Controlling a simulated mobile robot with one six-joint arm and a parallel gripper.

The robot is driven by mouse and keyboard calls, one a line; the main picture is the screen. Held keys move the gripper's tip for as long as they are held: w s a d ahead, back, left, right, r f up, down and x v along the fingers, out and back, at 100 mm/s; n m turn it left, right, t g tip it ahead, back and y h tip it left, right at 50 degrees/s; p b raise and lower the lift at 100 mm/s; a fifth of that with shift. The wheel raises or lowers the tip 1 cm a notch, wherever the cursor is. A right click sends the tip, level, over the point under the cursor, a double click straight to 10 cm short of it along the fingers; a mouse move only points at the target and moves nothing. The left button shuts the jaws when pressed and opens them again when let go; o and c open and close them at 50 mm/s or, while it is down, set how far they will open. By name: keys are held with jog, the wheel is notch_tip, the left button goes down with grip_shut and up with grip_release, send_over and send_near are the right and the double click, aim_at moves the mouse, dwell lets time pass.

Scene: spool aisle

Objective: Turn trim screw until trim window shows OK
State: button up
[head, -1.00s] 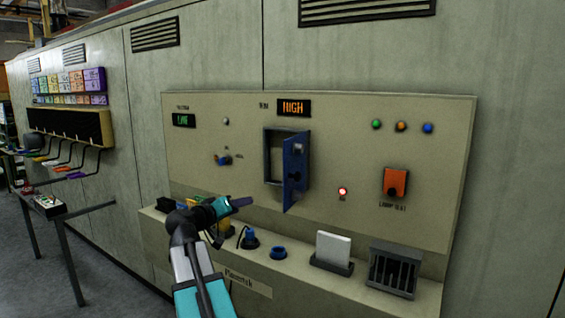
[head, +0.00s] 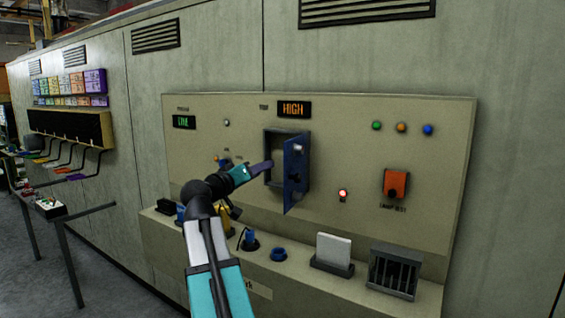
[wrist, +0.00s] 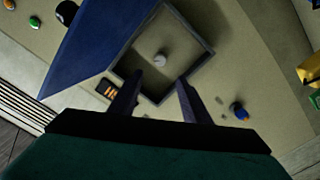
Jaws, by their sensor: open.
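The trim window (head: 293,109) reads HIGH in orange letters in the head view. Part of it shows beside a finger in the wrist view (wrist: 107,91). Below the window, a recessed box (head: 273,138) has its blue door (head: 296,178) swung open. In the wrist view a small pale round screw head (wrist: 160,59) sits on the back of the recess; the head view does not show it. My gripper (wrist: 157,93) is open and empty, its two fingers pointing into the recess with the screw beyond and between the tips. In the head view my gripper (head: 267,166) is at the recess's left side.
The open blue door (wrist: 100,45) stands close beside the fingers. A lit red lamp (head: 343,195) and an orange lamp-test switch (head: 396,183) are on the right of the panel. A ledge below carries a white block (head: 334,248) and a slotted box (head: 394,270).

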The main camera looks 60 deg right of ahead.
jog(key=d+p, duration=0.1)
jog(key=d, duration=1.2)
jog(key=shift+d+p, duration=0.25)
jog(key=shift+p, duration=0.1)
jog(key=shift+s, duration=0.1)
jog(key=shift+c, duration=0.4)
jog(key=c, duration=1)
jog(key=shift+o, duration=0.2)
jog(key=shift+n, duration=0.3)
jog(key=shift+n+p, duration=0.45)
jog(key=shift+n, duration=1.95)
